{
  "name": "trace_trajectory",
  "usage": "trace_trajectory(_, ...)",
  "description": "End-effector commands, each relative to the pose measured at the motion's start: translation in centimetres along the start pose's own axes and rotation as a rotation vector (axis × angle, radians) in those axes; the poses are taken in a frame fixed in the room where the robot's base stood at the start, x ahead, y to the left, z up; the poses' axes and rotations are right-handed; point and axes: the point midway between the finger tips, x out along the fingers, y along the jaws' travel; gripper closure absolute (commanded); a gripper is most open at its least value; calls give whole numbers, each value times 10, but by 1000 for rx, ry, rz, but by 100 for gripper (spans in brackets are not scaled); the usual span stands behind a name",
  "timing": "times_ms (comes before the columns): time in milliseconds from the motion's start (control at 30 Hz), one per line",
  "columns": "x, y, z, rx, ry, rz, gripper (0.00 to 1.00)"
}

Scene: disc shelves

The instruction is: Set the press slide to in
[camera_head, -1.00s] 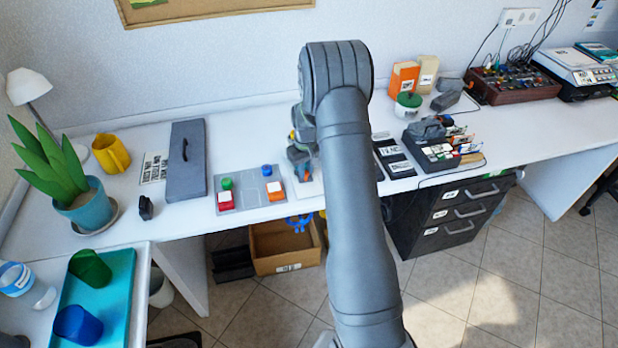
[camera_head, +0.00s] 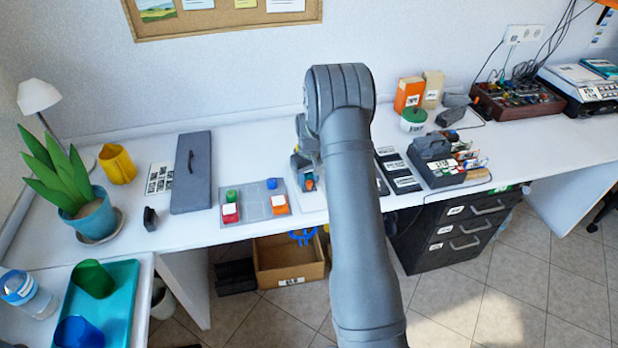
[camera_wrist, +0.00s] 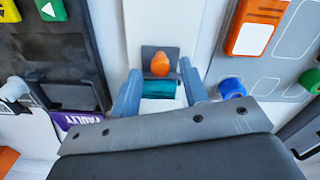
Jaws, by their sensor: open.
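In the wrist view an orange knob (camera_wrist: 160,66) stands on a small dark plate, with a teal block (camera_wrist: 158,88) just nearer to me. I take these for parts of the press slide, but cannot tell its setting. My gripper (camera_wrist: 161,70) is open, with one blue-grey finger on each side of the knob and teal block. Contact is not clear. In the head view my gripper (camera_head: 307,178) is low over the white table, with a small orange part just below it; my arm hides much of the area.
A grey tray (camera_head: 253,197) with red, green, orange and blue pieces lies left of my gripper. Dark panels (camera_head: 401,176) and a dark organizer (camera_head: 440,172) stand to the right. A grey lidded box (camera_head: 191,180) is further left. An open cardboard box (camera_head: 287,270) is below the table edge.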

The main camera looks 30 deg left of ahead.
Motion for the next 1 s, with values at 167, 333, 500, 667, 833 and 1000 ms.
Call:
trace_trajectory(167, -23, 0, -1, 0, 3, 1, 59)
trace_trajectory(333, -63, 0, 0, 0, 4, 2, 59)
trace_trajectory(500, -106, 0, -1, 0, 5, 2, 59)
trace_trajectory(667, -140, 0, -1, 0, 5, 2, 59)
trace_trajectory(833, -163, 0, 0, 0, 3, 1, 59)
trace_trajectory(1000, -172, 0, 0, 0, 1, 1, 59)
